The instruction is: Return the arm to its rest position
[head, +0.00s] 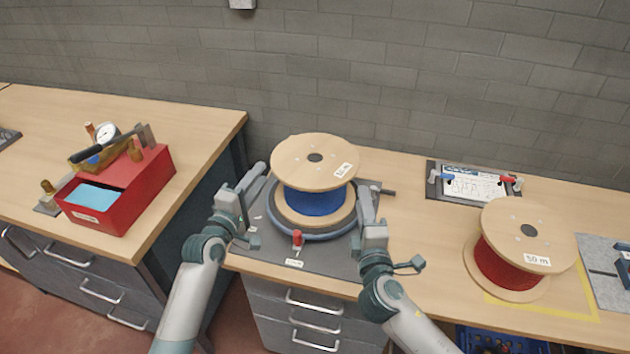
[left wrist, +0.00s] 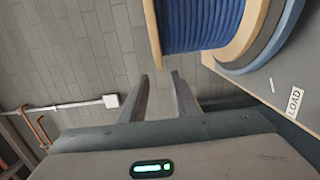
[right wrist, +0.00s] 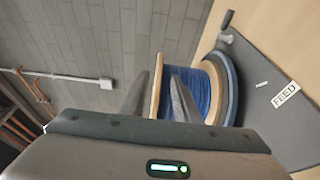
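My left gripper (head: 240,187) is to the left of the blue cable spool (head: 316,202) in the head view. In the left wrist view its two fingers (left wrist: 160,98) stand apart with nothing between them, beside the spool (left wrist: 200,22). My right gripper (head: 369,207) is at the right side of the same spool. In the right wrist view its fingers (right wrist: 156,95) are apart, with the spool (right wrist: 205,90) behind them; contact with the spool cannot be told. The spool rests upright on a round turntable on a dark plate (head: 335,262).
A red cable spool (head: 506,272) stands on the bench to the right. A clipboard (head: 472,185) lies behind it. A red toolbox (head: 110,205) with a gauge sits on the left bench. A red-knobbed lever (head: 297,239) stands at the plate's front. A gap separates the benches.

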